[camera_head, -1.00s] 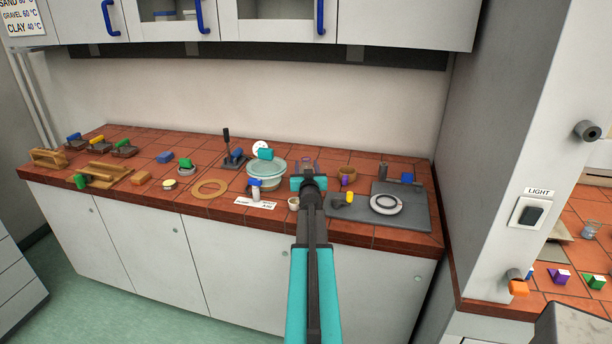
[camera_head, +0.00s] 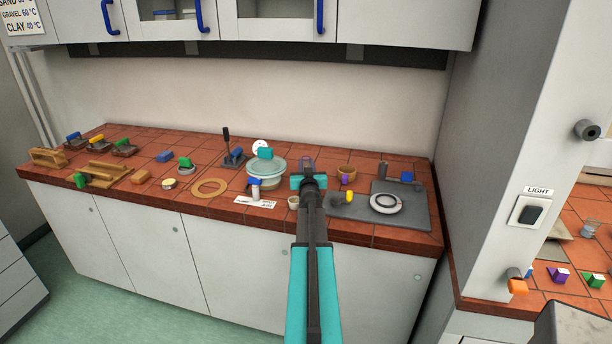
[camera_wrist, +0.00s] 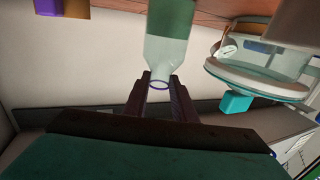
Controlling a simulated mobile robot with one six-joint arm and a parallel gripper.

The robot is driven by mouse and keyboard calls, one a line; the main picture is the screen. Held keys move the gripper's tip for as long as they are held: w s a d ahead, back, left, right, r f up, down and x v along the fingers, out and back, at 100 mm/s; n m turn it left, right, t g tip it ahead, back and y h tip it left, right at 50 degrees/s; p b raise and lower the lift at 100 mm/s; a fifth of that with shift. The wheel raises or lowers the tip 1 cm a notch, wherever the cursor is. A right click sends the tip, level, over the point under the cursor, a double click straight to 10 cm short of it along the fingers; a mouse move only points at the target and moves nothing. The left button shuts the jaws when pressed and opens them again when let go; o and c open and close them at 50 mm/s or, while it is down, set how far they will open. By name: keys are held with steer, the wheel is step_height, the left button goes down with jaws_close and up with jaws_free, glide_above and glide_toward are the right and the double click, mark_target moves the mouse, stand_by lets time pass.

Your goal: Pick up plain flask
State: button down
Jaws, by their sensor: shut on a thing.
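The flask (camera_wrist: 168,45) is clear glass with a blue-violet ring at its narrow mouth and a green area in its wider part. The wrist view shows it upside down, with its base cut off by the top edge. My gripper (camera_wrist: 160,88) is shut on its neck. In the head view the flask (camera_head: 307,164) shows faintly beyond my gripper (camera_head: 309,182), whose body hides its lower part. I cannot tell whether its base is clear of the bench.
A pale lidded bowl (camera_head: 266,177) with a teal handle stands close left. A brown pot (camera_head: 346,172) is just right of the flask. A small cup (camera_head: 293,203) stands in front.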

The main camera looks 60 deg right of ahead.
stand_by(0.3)
step_height(320, 180, up, 10)
steer(key=p, duration=0.5)
stand_by(0.9)
